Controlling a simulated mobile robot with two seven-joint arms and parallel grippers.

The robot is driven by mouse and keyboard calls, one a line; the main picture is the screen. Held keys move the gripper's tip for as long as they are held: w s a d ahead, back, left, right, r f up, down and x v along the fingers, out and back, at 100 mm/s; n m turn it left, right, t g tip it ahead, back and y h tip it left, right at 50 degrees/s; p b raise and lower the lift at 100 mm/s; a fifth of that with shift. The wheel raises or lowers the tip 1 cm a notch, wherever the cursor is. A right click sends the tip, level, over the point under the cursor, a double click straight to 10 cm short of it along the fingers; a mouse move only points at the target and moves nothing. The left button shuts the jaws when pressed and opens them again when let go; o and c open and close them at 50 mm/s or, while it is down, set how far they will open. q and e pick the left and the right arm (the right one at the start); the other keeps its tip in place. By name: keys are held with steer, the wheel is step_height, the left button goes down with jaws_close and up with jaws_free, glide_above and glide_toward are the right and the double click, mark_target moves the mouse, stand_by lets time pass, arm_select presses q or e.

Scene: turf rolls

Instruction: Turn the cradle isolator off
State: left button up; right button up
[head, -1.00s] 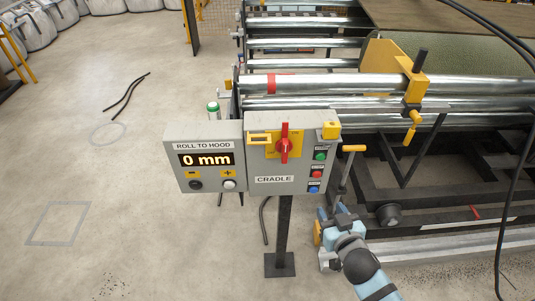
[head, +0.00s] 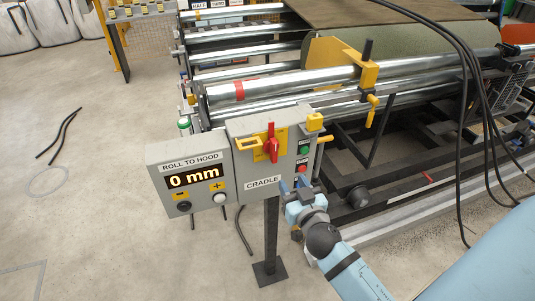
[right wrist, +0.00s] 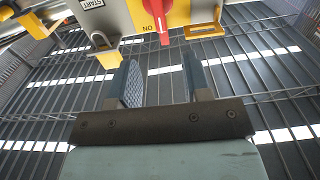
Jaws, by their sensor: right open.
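The cradle isolator is a red rotary handle (head: 271,142) on a yellow plate, on the grey CRADLE box (head: 240,166). The handle stands about upright. In the right wrist view the red handle (right wrist: 160,20) shows upside down at the top, with "ON" lettering beside it. My right gripper (head: 293,186) is at the box's lower right front, below and to the right of the handle. In the right wrist view the right gripper (right wrist: 163,80) is open and empty, its two fingers apart and short of the handle. My left gripper is not in view.
Green and red buttons (head: 302,168) sit right of the handle, near my gripper. A yellow hasp (head: 247,143) juts out left of it. Rollers (head: 290,83) lie behind. Open floor is left.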

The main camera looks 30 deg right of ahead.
mark_target(275, 152)
steer(key=p+x, duration=0.3)
steer(key=x, duration=0.9)
steer(key=shift+w+d+r, duration=0.1)
steer(key=shift+w+d, duration=0.05)
steer(key=shift+w, duration=0.25)
steer(key=shift+w+d, duration=0.1)
steer(key=shift+w, duration=0.35)
jaws_close()
